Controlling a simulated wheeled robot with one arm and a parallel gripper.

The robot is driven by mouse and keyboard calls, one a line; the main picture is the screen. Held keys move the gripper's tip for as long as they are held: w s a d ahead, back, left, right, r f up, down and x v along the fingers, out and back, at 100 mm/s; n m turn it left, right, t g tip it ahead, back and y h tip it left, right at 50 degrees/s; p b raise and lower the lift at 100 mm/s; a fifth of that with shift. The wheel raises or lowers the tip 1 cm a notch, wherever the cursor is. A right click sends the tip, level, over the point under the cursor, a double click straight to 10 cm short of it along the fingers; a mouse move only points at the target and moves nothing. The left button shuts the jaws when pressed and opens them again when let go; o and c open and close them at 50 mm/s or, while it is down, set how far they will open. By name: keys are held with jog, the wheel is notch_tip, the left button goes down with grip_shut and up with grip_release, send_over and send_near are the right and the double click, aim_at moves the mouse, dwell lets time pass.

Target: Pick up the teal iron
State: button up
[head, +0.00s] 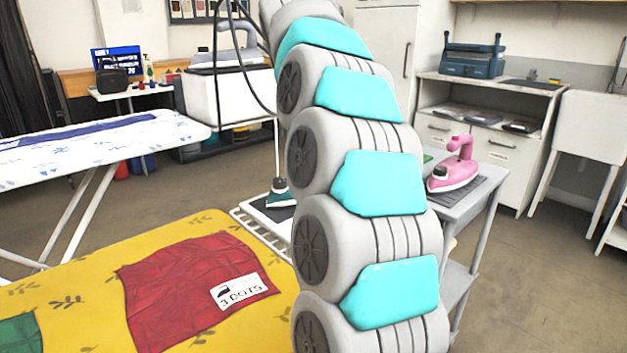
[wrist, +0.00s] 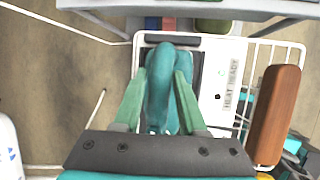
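The teal iron (head: 280,190) shows in the head view just left of my arm, on a white rest with a dark pad; my arm hides part of it. In the wrist view the teal iron (wrist: 162,88) lies between the two green fingers of my gripper (wrist: 160,80), seen from above. The fingers stand apart on either side of it, with what look like narrow gaps. Whether either finger touches it is hard to tell. My gripper is hidden in the head view.
A white rest (wrist: 218,90) marked HEAT READY has wire rails and a brown grip (wrist: 275,115) at right. A pink iron (head: 455,170) stands on the grey table. A yellow ironing board (head: 80,290) with red cloth (head: 180,290) is in front.

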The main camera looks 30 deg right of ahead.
grip_shut()
jog(key=shift+r, duration=0.1)
dwell(0.5)
jog(key=shift+r, duration=1.25)
jog(key=shift+s+r, duration=0.1)
jog(key=shift+r, duration=0.4)
jog(key=s+a, duration=0.2)
jog(key=s, duration=0.5)
jog(key=s+a+r+b, duration=0.1)
jog(key=s+a, duration=0.1)
jog(key=s, duration=0.6)
jog(key=shift+a+r, duration=0.2)
jog(key=shift+a, duration=0.05)
jog(key=shift+s, duration=0.15)
